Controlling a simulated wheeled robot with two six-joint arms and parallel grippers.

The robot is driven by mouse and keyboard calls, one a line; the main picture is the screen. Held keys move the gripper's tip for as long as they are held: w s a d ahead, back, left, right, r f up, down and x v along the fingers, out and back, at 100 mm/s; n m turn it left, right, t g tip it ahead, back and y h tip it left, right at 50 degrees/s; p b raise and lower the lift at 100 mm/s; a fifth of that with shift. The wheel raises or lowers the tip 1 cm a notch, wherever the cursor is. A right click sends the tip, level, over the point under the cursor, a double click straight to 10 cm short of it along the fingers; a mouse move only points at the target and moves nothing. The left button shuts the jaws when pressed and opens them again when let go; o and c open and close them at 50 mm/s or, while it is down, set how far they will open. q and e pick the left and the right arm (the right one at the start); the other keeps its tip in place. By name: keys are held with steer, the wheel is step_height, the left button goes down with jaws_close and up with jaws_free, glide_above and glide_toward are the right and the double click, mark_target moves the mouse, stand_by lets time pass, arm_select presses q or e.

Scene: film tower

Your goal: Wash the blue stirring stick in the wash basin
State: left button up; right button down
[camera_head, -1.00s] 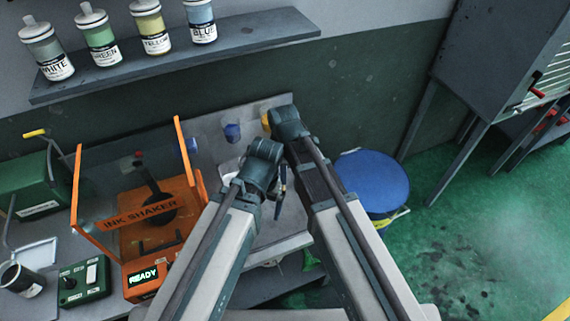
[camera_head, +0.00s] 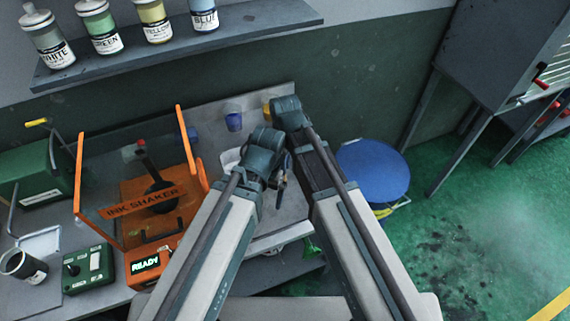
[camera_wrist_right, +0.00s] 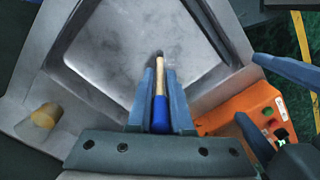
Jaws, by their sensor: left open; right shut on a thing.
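The blue stirring stick (camera_wrist_right: 160,112) has a blue end and a pale wooden shaft. My right gripper (camera_wrist_right: 160,75) is shut on it, and the wooden tip points over the floor of the pale grey wash basin (camera_wrist_right: 110,85). I cannot tell whether the tip touches the basin. In the head view my arms hide the stick, the right gripper and most of the basin; a pale rim (camera_head: 229,160) shows beside the left wrist. My left gripper (camera_head: 281,188) is open and empty beside the right one; its blue fingers show at the right wrist view's right edge.
The orange ink shaker (camera_head: 165,205) with clear panels stands left of my arms. A blue-topped stool (camera_head: 372,170) is to the right. Several ink bottles line the shelf (camera_head: 250,32).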

steer(key=shift+f+b, duration=5.6)
steer(key=shift+f, duration=0.3)
steer(key=shift+r, duration=0.1)
step_height(320, 180, up, 12)
steer(key=p, duration=1.2)
